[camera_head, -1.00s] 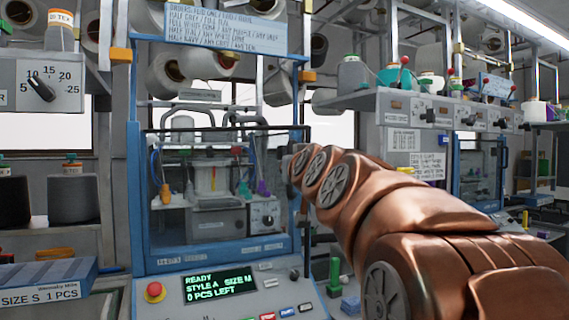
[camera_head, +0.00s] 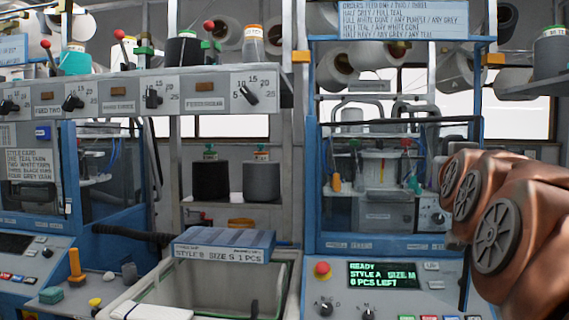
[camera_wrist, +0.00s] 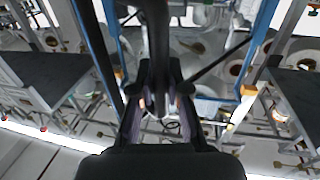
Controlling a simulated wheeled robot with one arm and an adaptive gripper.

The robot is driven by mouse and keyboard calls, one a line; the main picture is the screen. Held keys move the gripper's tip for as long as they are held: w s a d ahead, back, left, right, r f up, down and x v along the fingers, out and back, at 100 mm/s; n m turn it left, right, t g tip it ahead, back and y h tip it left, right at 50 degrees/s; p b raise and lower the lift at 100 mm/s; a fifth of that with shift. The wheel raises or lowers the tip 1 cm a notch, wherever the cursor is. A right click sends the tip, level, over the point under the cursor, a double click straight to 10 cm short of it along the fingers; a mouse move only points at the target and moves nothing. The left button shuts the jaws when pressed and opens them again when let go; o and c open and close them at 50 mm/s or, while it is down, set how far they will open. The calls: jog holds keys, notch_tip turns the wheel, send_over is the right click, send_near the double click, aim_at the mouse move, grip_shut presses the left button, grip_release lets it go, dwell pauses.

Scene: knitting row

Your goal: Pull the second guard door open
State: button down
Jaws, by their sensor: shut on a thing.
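The guard door (camera_head: 375,243) is the blue-framed clear front of the middle machine, with the knitting parts visible behind it. My copper arm covers its right side in the head view, so its handle and my gripper are hidden there. In the wrist view my gripper (camera_wrist: 160,103) is shut on a dark upright bar (camera_wrist: 158,40), which looks like the door handle. The bar runs up between the fingers. Blue frame posts (camera_wrist: 97,50) show beyond it. I cannot tell how far the door stands open.
The panel with a red button (camera_head: 322,268) and green-text display (camera_head: 382,275) juts out below the door. A grey bin (camera_head: 220,285) with a blue-topped box (camera_head: 222,245) stands left of it. Another blue machine (camera_head: 30,190) is at far left. Yarn cones (camera_head: 261,178) sit on a shelf.

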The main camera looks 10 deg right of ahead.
jog(key=shift+a, duration=0.1)
jog(key=c, duration=1.1)
grip_release()
jog(key=shift+c, duration=0.2)
